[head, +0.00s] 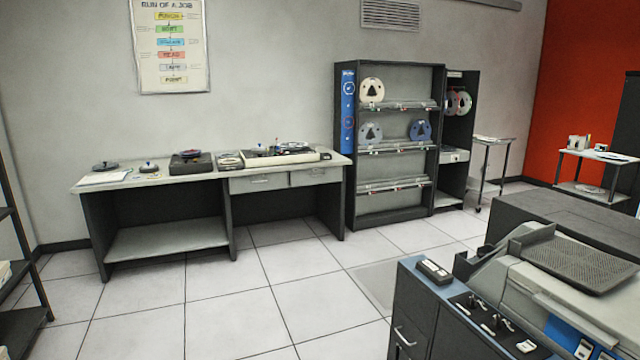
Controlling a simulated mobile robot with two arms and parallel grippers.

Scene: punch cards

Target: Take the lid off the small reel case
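A long desk (135,182) stands against the back wall, with several small items on its top. A small dark round item (149,169) with a pale knob-like top sits left of centre on it. A flat dark round item (105,167) with a raised middle lies at the left end. Either may be the small reel case; they are too small to tell, and I cannot make out whether a lid is on. Neither of my grippers is in view.
A dark box with a reel (190,163) and a pale reel machine (282,157) stand further right on the desk. A rack of reels (395,168) stands beyond. A large card machine (570,275) fills the right foreground. Tiled floor (235,300) before the desk is clear.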

